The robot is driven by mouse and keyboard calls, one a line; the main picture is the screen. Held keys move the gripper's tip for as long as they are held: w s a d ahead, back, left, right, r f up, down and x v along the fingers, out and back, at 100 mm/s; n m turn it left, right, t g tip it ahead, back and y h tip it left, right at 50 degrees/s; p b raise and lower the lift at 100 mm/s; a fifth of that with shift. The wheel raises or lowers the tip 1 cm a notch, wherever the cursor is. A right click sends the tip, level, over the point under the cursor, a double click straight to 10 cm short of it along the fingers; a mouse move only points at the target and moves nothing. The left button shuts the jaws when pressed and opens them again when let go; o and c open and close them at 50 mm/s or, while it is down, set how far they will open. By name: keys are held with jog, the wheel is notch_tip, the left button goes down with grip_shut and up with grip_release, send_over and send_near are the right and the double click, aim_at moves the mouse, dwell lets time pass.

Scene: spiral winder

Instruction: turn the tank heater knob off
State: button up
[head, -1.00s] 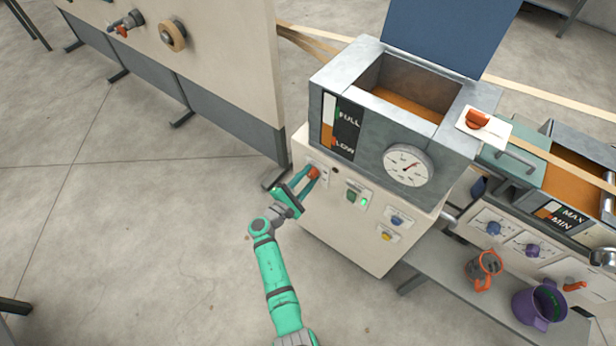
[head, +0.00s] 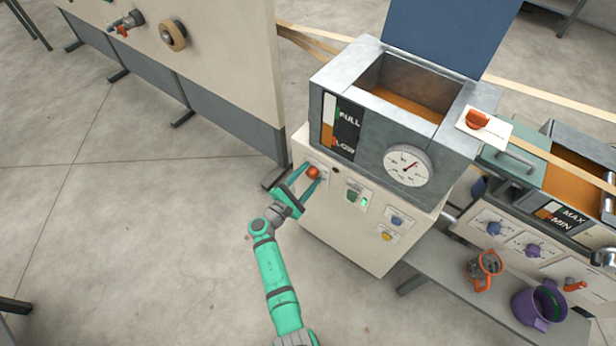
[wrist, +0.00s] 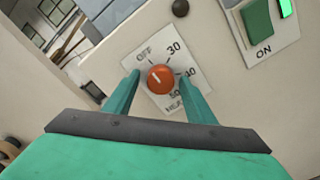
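The tank heater knob (wrist: 160,78) is a round orange-red knob on a white dial plate (wrist: 148,50) marked OFF, 30 and higher numbers. Its white pointer line slants to the upper left, toward the OFF mark. In the head view the knob (head: 313,172) is on the cream cabinet front below the tank. My gripper (wrist: 160,82) has its teal fingers spread, one on each side of the knob, with gaps between them and it. The gripper also shows in the head view (head: 305,180). The lower part of the dial lettering is partly hidden by the right finger.
A green ON switch (wrist: 257,25) with a lit lamp is right of the dial. Blue (head: 397,221) and yellow (head: 387,237) knobs sit further right on the cabinet. The tank (head: 400,90) with a gauge (head: 407,166) stands above. Floor left of the cabinet is clear.

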jog(key=v, duration=1)
jog(key=shift+s+a, duration=0.2)
jog(key=shift+s, duration=0.1)
jog(key=shift+w, duration=0.1)
